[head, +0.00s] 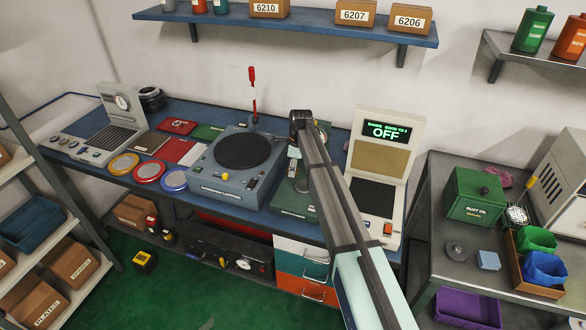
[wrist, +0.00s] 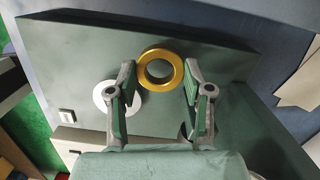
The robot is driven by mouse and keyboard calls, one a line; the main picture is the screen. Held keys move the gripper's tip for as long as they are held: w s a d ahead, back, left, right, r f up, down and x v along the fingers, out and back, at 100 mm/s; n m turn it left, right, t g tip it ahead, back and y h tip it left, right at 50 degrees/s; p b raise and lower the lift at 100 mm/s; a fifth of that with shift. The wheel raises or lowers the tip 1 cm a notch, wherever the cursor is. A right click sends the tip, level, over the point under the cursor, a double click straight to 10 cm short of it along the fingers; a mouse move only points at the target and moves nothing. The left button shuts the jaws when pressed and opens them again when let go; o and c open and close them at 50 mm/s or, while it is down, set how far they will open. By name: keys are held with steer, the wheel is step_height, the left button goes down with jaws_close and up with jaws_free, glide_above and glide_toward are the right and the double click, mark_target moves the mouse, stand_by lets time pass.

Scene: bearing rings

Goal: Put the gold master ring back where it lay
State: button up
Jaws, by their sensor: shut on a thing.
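The gold master ring (wrist: 160,69) is between the fingertips of my gripper (wrist: 160,76) in the wrist view. The fingers have green pads and are shut on the ring's two sides. Its open centre shows the green surface behind it. The ring is over a flat green stand (wrist: 75,60), which also shows in the head view (head: 290,201); I cannot tell whether the two touch. A pale round disc (wrist: 104,97) is partly hidden behind the left finger. In the head view my arm hides the ring.
A blue-grey machine with a dark round plate (head: 242,150) stands left of the stand. A cream instrument reading OFF (head: 385,131) stands to its right. Red (head: 149,171), yellow (head: 123,165) and blue (head: 174,180) rimmed dishes lie at the bench's front left.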

mark_target(297, 170)
steer(key=shift+f, duration=0.65)
steer(key=shift+f, duration=0.1)
steer(key=shift+f, duration=0.1)
steer(key=o, duration=1.4)
step_height(297, 170, up, 12)
steer(key=d+b, duration=0.1)
steer(key=b, duration=0.3)
steer(key=shift+d, duration=0.2)
